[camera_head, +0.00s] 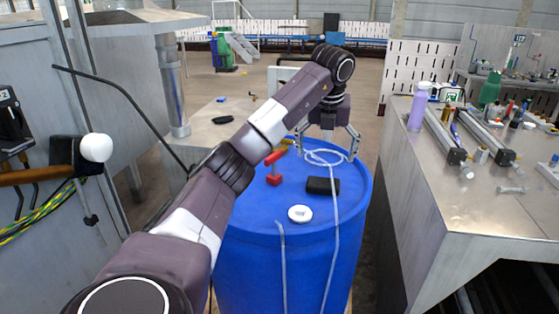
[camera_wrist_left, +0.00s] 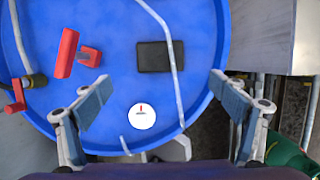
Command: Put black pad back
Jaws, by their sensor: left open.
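The black pad (camera_head: 323,186) is a small dark rectangle lying flat on top of the blue barrel (camera_head: 260,240). In the left wrist view the black pad (camera_wrist_left: 154,56) lies ahead of and between my open fingers, close to a pale hose. My left gripper (camera_head: 328,145) is open and empty over the far part of the barrel top. Its two fingers stand wide apart in the left wrist view (camera_wrist_left: 160,82), and neither appears to touch the pad. My right gripper is not in view.
A white round cap (camera_head: 299,214), a red-handled valve (camera_head: 273,168) and a pale hose (camera_head: 335,215) are on the barrel top. A metal workbench (camera_head: 440,195) with bottles and cylinders stands at the right. Another dark flat object (camera_head: 222,120) lies on a surface behind the barrel.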

